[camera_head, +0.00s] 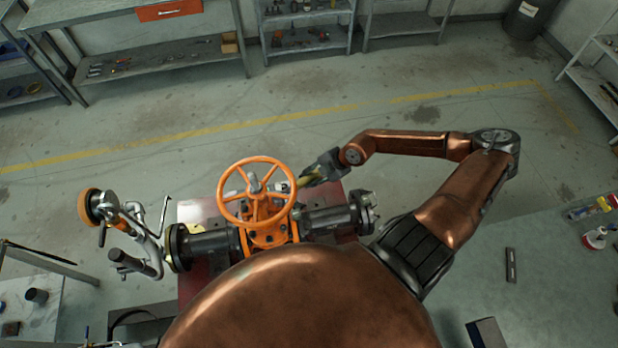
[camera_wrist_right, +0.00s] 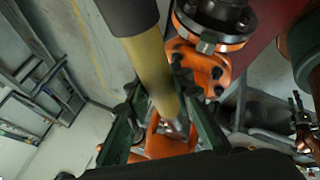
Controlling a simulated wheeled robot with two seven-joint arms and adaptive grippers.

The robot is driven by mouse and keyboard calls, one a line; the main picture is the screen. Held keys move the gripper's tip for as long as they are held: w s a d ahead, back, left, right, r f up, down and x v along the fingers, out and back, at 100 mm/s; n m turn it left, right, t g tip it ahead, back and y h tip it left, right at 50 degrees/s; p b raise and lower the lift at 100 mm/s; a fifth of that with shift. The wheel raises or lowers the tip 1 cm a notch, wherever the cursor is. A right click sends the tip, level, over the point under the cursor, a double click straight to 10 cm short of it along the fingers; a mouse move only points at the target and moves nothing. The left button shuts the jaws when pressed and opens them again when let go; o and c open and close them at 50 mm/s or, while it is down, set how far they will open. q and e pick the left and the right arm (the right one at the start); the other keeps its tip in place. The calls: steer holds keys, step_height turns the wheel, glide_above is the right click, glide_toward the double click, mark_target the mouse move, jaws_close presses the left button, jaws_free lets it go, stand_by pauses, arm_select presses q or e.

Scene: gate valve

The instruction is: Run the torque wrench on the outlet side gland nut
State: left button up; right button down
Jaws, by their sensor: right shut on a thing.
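The orange gate valve (camera_head: 268,232) stands below centre in the head view, its orange handwheel (camera_head: 257,162) on top and dark flanged pipes to both sides. My right gripper (camera_head: 318,172) is just right of the handwheel, shut on a yellow tool with a dark end, which looks like the torque wrench (camera_head: 304,181). In the right wrist view the wrench (camera_wrist_right: 149,68) runs between the dark fingers of the gripper (camera_wrist_right: 165,110). The gland nuts cannot be told apart, nor whether the wrench touches one. My left gripper is out of view.
A smaller pipe assembly with an orange round part (camera_head: 90,207) stands left of the valve. Benches stand at the lower left and right (camera_head: 535,270). A shelf (camera_head: 160,60) lines the back wall. The floor behind the valve is clear.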

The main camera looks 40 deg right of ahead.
steer(key=shift+w+f+p, duration=0.1)
steer(key=shift+f+p, duration=0.05)
steer(key=shift+p, duration=0.2)
stand_by(0.7)
steer(key=shift+f, duration=0.1)
steer(key=shift+p, duration=0.3)
stand_by(0.5)
steer(key=shift+r+p, duration=1.45)
steer(key=shift+r, duration=0.2)
